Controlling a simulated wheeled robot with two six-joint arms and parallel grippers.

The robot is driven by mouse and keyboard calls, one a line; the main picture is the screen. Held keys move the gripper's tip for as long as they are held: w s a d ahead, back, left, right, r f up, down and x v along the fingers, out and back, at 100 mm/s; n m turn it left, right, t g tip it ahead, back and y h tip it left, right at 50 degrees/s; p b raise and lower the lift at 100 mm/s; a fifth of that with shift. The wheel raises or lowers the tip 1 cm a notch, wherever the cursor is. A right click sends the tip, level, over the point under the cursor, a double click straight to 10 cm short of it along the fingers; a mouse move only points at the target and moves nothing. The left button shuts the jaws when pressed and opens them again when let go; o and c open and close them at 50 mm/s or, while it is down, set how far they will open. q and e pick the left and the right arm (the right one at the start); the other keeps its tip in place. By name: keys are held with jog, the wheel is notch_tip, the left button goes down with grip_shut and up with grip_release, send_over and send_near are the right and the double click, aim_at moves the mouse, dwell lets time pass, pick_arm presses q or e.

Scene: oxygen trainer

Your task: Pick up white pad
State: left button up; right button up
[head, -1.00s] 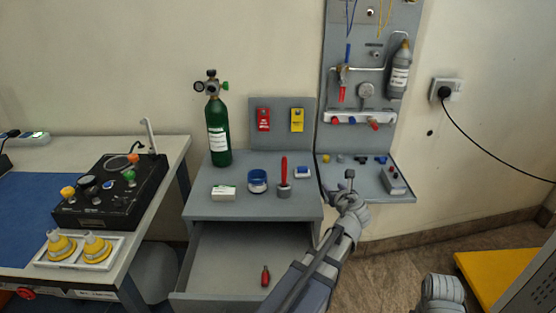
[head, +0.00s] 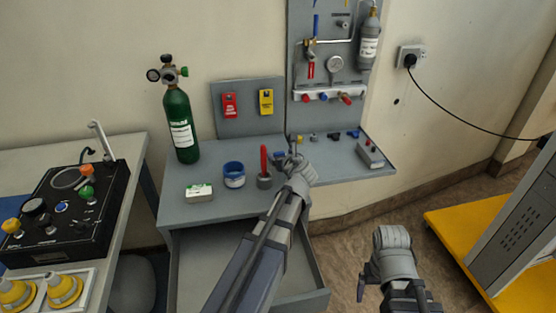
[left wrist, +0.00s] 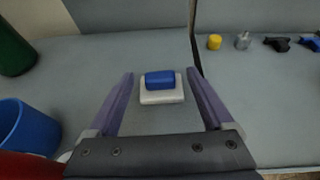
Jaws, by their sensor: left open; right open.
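The white pad (left wrist: 162,97) has a blue block on top and lies flat on the grey cabinet top. In the left wrist view it sits between the two fingers of my left gripper (left wrist: 160,74), with a gap on each side. My left gripper (head: 292,154) is open and empty; in the head view it largely hides the pad. My right gripper (head: 394,285) is open and apart from the cabinet, at the lower right of the head view.
A panel (head: 300,75) rises behind. The drawer (head: 205,265) below is open.

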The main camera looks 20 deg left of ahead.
aim_at(278, 152)
pick_arm(q)
jog(key=shift+b+x, duration=0.95)
jog(key=shift+x, duration=1.7)
jog(key=shift+c, duration=0.5)
grip_shut()
